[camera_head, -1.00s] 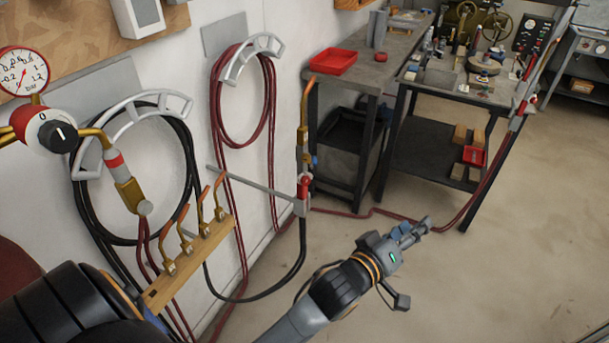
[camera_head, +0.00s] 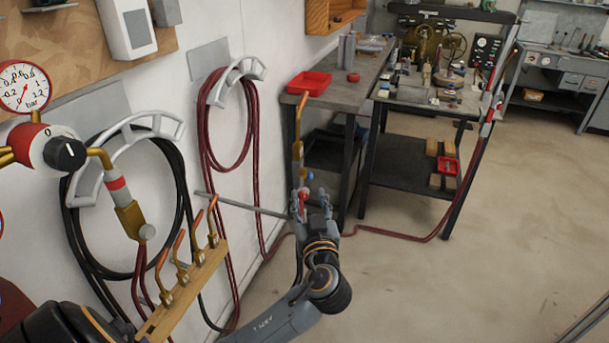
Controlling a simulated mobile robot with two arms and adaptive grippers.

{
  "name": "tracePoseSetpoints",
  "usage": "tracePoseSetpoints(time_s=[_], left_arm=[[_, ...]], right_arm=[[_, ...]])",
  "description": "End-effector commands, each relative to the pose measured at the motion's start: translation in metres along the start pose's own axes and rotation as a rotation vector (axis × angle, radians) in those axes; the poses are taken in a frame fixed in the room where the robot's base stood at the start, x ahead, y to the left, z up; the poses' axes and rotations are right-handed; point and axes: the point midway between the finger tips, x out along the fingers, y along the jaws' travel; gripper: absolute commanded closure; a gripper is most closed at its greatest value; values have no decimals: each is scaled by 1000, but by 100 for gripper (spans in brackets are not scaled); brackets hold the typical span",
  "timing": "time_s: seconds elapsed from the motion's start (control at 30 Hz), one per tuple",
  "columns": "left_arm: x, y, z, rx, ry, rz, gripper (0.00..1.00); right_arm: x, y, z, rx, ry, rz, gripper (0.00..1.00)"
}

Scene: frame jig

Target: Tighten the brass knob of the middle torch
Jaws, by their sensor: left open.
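The middle torch (camera_head: 299,155) stands upright with a copper tip, a brass and grey body, and red and blue parts lower down. It is at the end of a grey bar (camera_head: 240,204) from the wall. My left gripper (camera_head: 312,203) is open, its fingers pointing up at the torch's lower part and covering some of it. I cannot tell whether they touch it. A brass knob on this torch is too small or hidden to make out. Another torch (camera_head: 128,212) hangs at the left below the gauge, and a third (camera_head: 489,112) is at the right by the bench. My right gripper is not in view.
A wooden rack (camera_head: 190,290) with several copper nozzles is left of my arm. Dark and red hoses hang on wall hooks (camera_head: 150,125). Two workbenches (camera_head: 350,95) stand behind the torch, one with a red tray (camera_head: 309,83). The floor at right is clear.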

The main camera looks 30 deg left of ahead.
Motion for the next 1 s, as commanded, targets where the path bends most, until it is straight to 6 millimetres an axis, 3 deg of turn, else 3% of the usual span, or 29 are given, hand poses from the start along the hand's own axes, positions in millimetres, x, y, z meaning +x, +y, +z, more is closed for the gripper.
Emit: tracePoseSetpoints(time_s=[0.2,0.4,0.83,1.0], left_arm=[[48,0,-3,4,3,0,56],[75,1,-1,2,0,2,56],[85,1,1,-1,-1,2,56],[85,1,1,-1,-2,2,88]], right_arm=[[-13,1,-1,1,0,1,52],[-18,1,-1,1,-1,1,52],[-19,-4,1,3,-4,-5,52],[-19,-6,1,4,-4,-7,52]])
